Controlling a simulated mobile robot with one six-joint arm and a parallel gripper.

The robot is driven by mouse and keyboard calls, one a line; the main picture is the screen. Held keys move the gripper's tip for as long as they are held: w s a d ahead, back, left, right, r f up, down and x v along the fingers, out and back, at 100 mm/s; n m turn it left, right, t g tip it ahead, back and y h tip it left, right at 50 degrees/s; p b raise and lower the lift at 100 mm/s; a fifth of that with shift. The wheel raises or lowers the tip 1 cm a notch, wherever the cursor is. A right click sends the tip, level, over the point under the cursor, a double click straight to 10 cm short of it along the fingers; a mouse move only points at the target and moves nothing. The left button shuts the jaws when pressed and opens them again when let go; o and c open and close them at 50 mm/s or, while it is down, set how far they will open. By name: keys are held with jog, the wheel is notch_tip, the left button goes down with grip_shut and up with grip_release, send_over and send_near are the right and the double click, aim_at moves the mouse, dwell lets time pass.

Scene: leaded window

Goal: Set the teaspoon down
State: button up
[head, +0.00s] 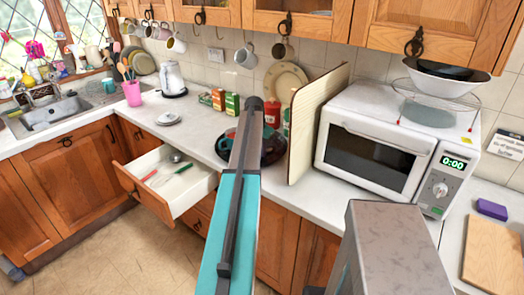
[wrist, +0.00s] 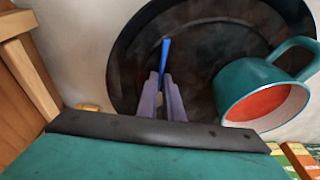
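In the wrist view my gripper (wrist: 166,80) points at a large dark round plate or tray (wrist: 135,55). A thin blue piece (wrist: 165,52), seemingly part of the teaspoon, stands out from between the nearly closed fingertips. The rest of the spoon is hidden, and I cannot tell whether it touches the dark surface. A teal mug with a red inside (wrist: 262,98) is to the right of the fingers, apart from them. In the head view my arm covers the gripper and spoon; the dark plate (head: 278,152) shows partly behind it on the counter.
An upright board (head: 315,125) and a microwave (head: 375,145) stand right of the plate. Small boxes (head: 218,100) and a red canister (head: 272,112) stand behind it. An open drawer (head: 168,180) holding utensils juts out at left. Counter left of the plate is mostly clear.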

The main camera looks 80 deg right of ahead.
jog(key=o, duration=0.4)
jog(key=b+v, duration=0.2)
jog(key=v, duration=1)
jog(key=shift+r+b, duration=0.2)
jog(key=shift+b, duration=0.2)
dwell(0.5)
